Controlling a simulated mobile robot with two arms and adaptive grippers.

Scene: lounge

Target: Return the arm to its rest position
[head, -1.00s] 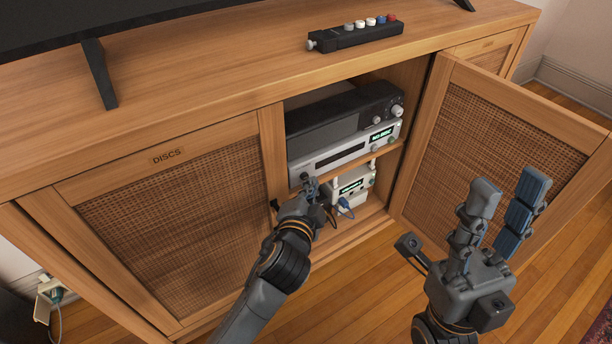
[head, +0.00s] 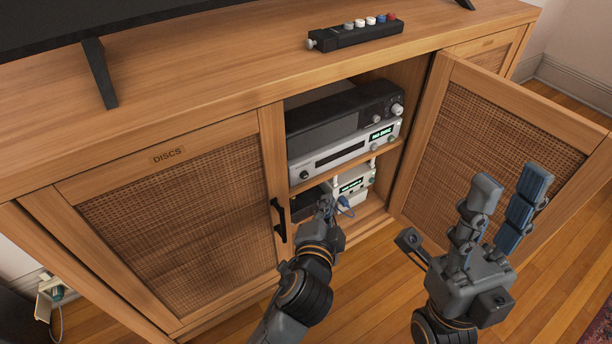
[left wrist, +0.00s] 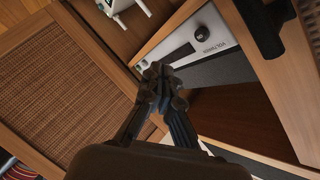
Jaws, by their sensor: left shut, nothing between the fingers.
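My left gripper (head: 326,205) is in front of the open middle compartment of the wooden cabinet, by the lower shelf. It is shut and empty, and its closed fingers also show in the left wrist view (left wrist: 162,88). It hides part of the lower shelf. My right gripper (head: 505,215) is raised in front of the open right door, with its fingers pointing up and apart, holding nothing.
The open cabinet door (head: 500,150) stands out at the right. A silver player (head: 345,152) sits under a black unit (head: 345,115); a white box (head: 357,180) with a blue plug is below. A black handle (head: 279,220) juts from the left door (head: 175,225). Floor (head: 375,285) is clear.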

